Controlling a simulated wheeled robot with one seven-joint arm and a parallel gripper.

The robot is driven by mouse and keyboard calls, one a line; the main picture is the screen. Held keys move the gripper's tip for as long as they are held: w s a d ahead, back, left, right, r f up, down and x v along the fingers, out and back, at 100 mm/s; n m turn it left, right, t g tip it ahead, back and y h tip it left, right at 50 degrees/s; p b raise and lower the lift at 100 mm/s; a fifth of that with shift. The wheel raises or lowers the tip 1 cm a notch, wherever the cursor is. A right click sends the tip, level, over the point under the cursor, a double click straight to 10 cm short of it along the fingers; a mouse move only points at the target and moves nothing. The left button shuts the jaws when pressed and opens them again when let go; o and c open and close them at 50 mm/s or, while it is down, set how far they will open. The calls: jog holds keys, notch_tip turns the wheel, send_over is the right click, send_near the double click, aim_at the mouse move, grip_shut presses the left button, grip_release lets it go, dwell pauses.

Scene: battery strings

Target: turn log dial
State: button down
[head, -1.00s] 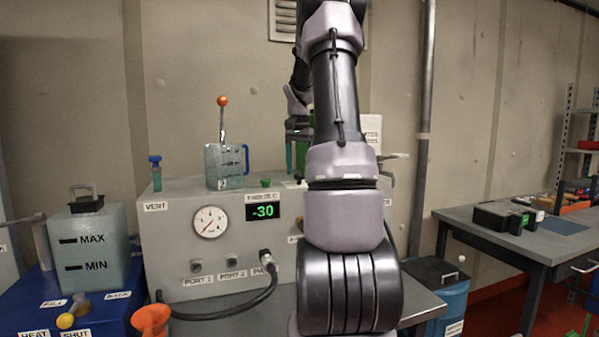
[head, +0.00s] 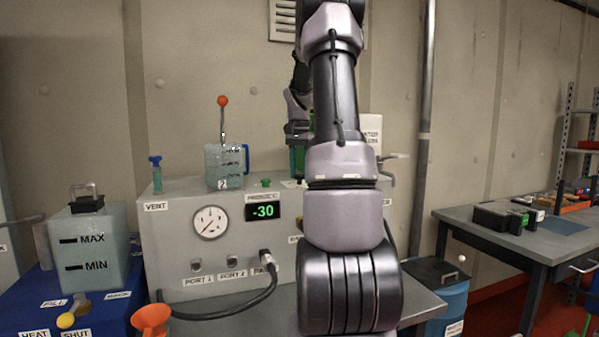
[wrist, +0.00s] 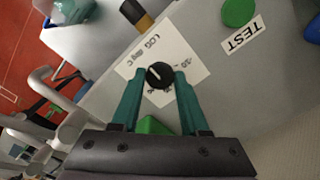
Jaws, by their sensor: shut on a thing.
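The log dial (wrist: 160,75) is a small black round knob with a white pointer line, on a white card (wrist: 178,50) printed "LOG deg C" with scale numbers. My gripper (wrist: 159,78) has its two green fingers on either side of the knob and is shut on it. The pointer line tilts toward the upper left in the wrist view. Part of the scale is hidden by the knob and fingers. In the head view the gripper (head: 299,158) shows partly behind my arm, low over the top of the grey cabinet (head: 165,240), and the dial is hidden.
A green button (wrist: 238,12) labelled TEST sits beside the card. On the cabinet stand a clear jar (head: 224,168) with a blue handle and a blue-topped vent valve (head: 155,172). The cabinet's display (head: 263,211) reads -30. A grey workbench (head: 480,228) stands at the right.

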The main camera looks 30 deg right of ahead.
jog(key=m, duration=1.1)
jog(key=shift+m, duration=2.1)
jog(key=shift+c, duration=2.1)
grip_release()
jog(key=shift+r, duration=0.15)
